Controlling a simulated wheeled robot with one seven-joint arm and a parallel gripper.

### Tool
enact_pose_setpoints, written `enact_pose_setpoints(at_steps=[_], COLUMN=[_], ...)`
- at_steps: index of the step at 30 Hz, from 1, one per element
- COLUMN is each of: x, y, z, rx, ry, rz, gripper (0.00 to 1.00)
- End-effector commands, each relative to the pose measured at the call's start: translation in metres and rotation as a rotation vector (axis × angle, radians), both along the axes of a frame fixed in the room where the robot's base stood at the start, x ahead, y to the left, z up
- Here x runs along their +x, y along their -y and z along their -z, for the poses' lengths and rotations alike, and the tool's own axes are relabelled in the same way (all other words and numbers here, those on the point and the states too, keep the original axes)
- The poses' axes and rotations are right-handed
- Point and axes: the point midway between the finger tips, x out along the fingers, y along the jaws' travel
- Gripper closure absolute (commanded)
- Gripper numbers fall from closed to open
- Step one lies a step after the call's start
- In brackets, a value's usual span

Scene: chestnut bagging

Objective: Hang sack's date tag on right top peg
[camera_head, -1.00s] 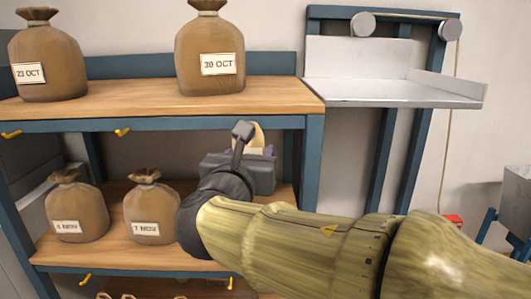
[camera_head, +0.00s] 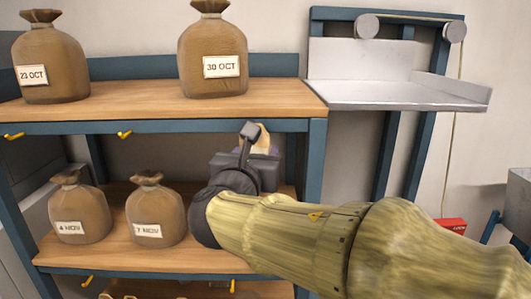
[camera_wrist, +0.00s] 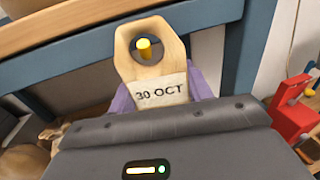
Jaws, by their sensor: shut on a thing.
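My gripper (camera_head: 262,150) is shut on a pale wooden date tag (camera_wrist: 160,88) reading "30 OCT", between its purple fingertips. The tag's top edge also shows in the head view (camera_head: 264,136), just under the upper shelf's right end. In the wrist view the yellow right top peg (camera_wrist: 144,48) shows inside the tag's round hole, against the blue shelf rail. I cannot tell whether its tip is through the hole or still behind it. In the head view my gripper hides this peg. The sack labelled 30 OCT (camera_head: 211,45) stands upright on the upper shelf above.
Other yellow pegs are the left top peg (camera_head: 14,135) and middle top peg (camera_head: 124,134). The shelf rail (camera_head: 200,126) runs just above my gripper. Sacks 4 NOV (camera_head: 80,208) and 7 NOV (camera_head: 156,210) stand on the lower shelf. A red box (camera_head: 452,225) is at right.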

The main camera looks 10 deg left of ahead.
Motion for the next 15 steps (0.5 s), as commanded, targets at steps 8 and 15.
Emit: enact_pose_setpoints(at_steps=[8,15], x=[0.0034,0.0064], y=[-0.0037,-0.0018], z=[0.0063,0.0090], rx=[0.000,0.000], ry=[0.001,0.000], rz=[-0.005,-0.001], gripper=[0.67,0.67])
